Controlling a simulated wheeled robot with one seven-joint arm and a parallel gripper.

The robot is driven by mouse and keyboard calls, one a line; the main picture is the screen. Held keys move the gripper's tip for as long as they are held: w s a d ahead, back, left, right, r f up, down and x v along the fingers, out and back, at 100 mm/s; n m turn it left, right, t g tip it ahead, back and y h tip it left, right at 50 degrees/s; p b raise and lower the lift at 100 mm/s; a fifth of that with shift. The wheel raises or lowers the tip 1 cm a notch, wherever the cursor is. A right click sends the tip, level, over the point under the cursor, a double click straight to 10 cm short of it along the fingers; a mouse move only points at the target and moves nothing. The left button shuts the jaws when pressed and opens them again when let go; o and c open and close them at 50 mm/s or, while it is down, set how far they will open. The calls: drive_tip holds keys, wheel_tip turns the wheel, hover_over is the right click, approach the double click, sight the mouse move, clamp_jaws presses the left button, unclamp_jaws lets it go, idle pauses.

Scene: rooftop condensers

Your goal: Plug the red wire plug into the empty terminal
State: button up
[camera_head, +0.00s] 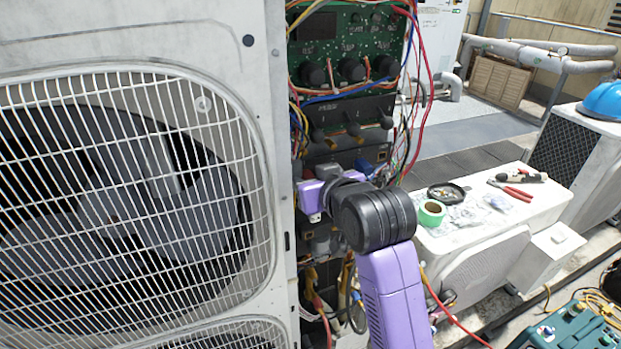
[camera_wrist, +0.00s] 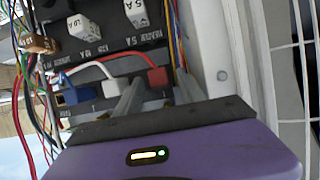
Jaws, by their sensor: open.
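The red wire plug (camera_wrist: 157,77) shows in the wrist view at the front of a dark terminal panel, with its red wire running off to the left. My gripper (camera_wrist: 158,88) is open, one grey finger on each side of the red plug, with a gap to it. A white plug (camera_wrist: 110,88) and a blue plug (camera_wrist: 76,95) sit in a row to its left. I cannot tell whether the red plug is seated; no empty terminal shows clearly. In the head view, my wrist hides the fingertips and the red plug.
The open condenser cabinet holds a green circuit board (camera_head: 345,45) and loose wires close to my arm. A white fan unit (camera_head: 130,180) stands at the left. A white unit at the right bears green tape (camera_head: 431,213) and red-handled pliers (camera_head: 514,191).

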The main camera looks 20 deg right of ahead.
drive_tip(key=b+v, duration=0.1)
drive_tip(key=v, duration=0.7)
wheel_tip(320, 180, up, 6)
drive_tip(key=t, duration=0.4)
drive_tip(key=s+f+g, duration=0.1)
drive_tip(key=s+f, duration=0.7)
drive_tip(key=s, duration=0.5)
drive_tip(key=s+f+g, duration=0.1)
drive_tip(key=s+f, duration=0.7)
drive_tip(key=s, duration=0.5)
drive_tip(key=s+f, duration=0.7)
drive_tip(key=s, duration=0.6)
drive_tip(key=shift+s+f+g, duration=0.4)
